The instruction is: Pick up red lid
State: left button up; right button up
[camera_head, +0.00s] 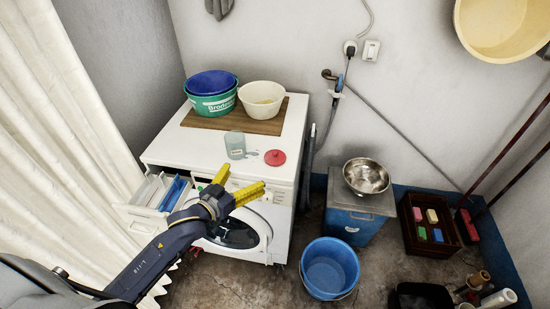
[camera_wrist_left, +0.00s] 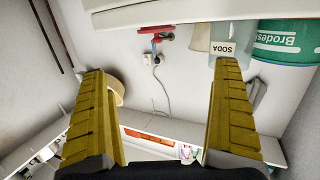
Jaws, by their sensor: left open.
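The red lid (camera_head: 275,157) is a small round disc with a knob. It lies flat on the white top of the washing machine (camera_head: 205,146), near the right front edge. My left gripper (camera_head: 241,181) is open, its yellow fingers spread and empty. In the head view it shows just left of and below the lid, at the machine's front edge, apart from the lid. In the left wrist view the open fingers (camera_wrist_left: 162,70) show nothing between them at close range. My right gripper is not in view.
A clear jar (camera_head: 235,145) stands left of the lid; its label reads SODA in the wrist view. Basins (camera_head: 211,104) and a cream bowl (camera_head: 262,99) sit on a wooden board (camera_head: 231,120) behind. The detergent drawer (camera_head: 155,207) is pulled out. A blue bucket (camera_head: 330,268) stands at right.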

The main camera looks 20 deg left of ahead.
pick_arm(q)
send_near(274, 154)
jog(key=x, duration=0.4)
jog(key=shift+w+a, duration=0.1)
jog(key=shift+w, duration=0.4)
jog(key=shift+x, duration=3.05)
jog(key=shift+f, duration=0.15)
jog(key=c, duration=1.2)
